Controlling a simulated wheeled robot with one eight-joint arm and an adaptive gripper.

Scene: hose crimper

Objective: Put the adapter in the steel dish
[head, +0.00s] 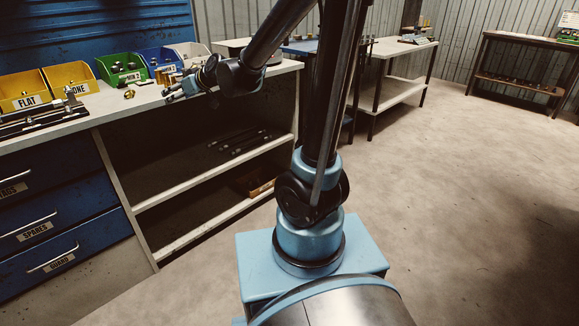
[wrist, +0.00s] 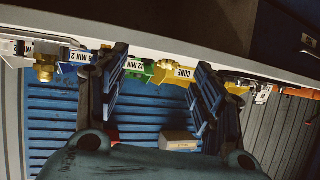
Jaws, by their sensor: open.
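My gripper (head: 176,93) is over the workbench top in the head view, close to the bins. A small brass fitting (head: 129,93), which may be the adapter, lies on the bench to the left of my gripper, in front of the green bin. A larger brass fitting (wrist: 45,67) shows at the left of the wrist view, outside the fingers; I cannot tell whether it is the same piece. I cannot make out the steel dish in either view.
Yellow bins (head: 70,78), a green bin (head: 122,66) and a blue bin (head: 163,60) line the back of the workbench (head: 90,108). A dark rail-like fixture (head: 42,117) lies at left. Several brass pieces stand near my gripper.

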